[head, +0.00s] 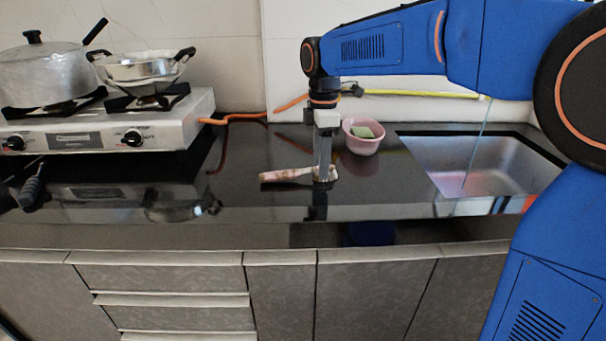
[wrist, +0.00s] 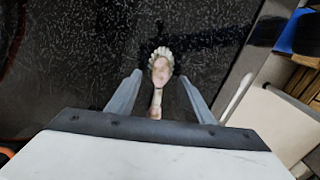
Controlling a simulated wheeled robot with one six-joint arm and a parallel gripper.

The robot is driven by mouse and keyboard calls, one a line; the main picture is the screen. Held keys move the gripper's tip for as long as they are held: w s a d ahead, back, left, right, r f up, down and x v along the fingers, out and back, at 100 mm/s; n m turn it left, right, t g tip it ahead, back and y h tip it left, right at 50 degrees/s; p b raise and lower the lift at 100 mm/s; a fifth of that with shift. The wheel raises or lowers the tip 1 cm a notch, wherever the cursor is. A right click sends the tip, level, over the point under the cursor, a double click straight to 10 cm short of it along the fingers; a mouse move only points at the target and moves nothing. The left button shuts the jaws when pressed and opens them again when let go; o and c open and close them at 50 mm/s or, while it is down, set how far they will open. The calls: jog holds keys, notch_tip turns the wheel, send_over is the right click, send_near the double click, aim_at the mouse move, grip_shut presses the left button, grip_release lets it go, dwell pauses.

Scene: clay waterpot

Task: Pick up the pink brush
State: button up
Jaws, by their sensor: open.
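The pink brush (head: 287,175) lies flat on the dark, glossy countertop in the head view, with its handle to the left and its head to the right. My gripper (head: 324,176) points straight down over the brush's head end and hides part of it. In the wrist view the brush (wrist: 160,72) shows its pale, bristle-edged head beyond the fingertips. Its handle runs back between the two fingers of my gripper (wrist: 158,92). The fingers are open, one on each side of the brush. I cannot tell whether they touch the counter.
A pink bowl (head: 362,146) with a green item in it stands just right of my gripper. A sink (head: 480,165) lies further right. A gas stove (head: 110,135) with a pot (head: 42,75) and a pan (head: 143,68) is at the left.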

jog(key=c, duration=1.1)
jog(key=shift+c, duration=0.2)
